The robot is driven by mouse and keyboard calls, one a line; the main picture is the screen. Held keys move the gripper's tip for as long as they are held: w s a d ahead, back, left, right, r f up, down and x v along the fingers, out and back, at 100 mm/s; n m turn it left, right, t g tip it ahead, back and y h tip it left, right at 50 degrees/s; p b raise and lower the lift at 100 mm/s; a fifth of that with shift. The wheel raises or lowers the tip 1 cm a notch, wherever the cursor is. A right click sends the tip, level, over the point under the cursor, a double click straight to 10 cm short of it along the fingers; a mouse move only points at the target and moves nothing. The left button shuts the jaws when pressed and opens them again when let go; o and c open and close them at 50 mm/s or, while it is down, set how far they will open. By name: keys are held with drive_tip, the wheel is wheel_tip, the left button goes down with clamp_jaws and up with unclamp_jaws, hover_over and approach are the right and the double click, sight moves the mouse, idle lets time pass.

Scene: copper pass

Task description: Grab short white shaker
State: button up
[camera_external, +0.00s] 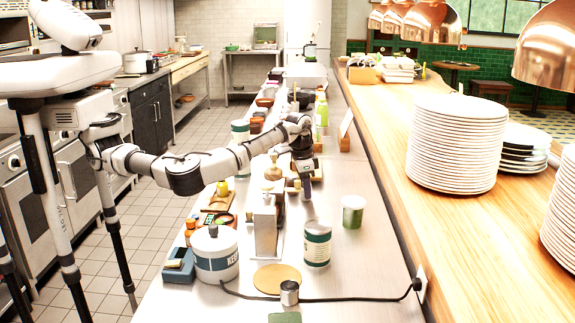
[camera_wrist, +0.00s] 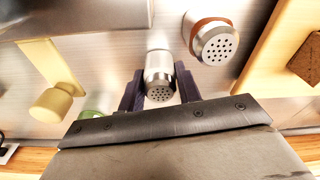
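A short shaker (camera_wrist: 160,76) with a pale silver-white body and a perforated metal cap is in the middle of the wrist view. My gripper (camera_wrist: 160,88) has one dark finger on each side of it. The fingers sit very close to its sides, and I cannot tell whether they touch it. In the external view my gripper (camera_external: 304,176) is low over the metal counter, among small items. The shaker cannot be made out clearly there.
A second shaker (camera_wrist: 213,42) with a brown band stands close to the right. A yellowish cup-like item (camera_wrist: 51,103) is at left and a wooden board (camera_wrist: 283,50) at right. In the external view, a metal box (camera_external: 265,225) and labelled can (camera_external: 317,243) stand nearer the camera.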

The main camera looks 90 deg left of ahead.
drive_tip(key=c, duration=0.4)
drive_tip(key=shift+c, duration=0.2)
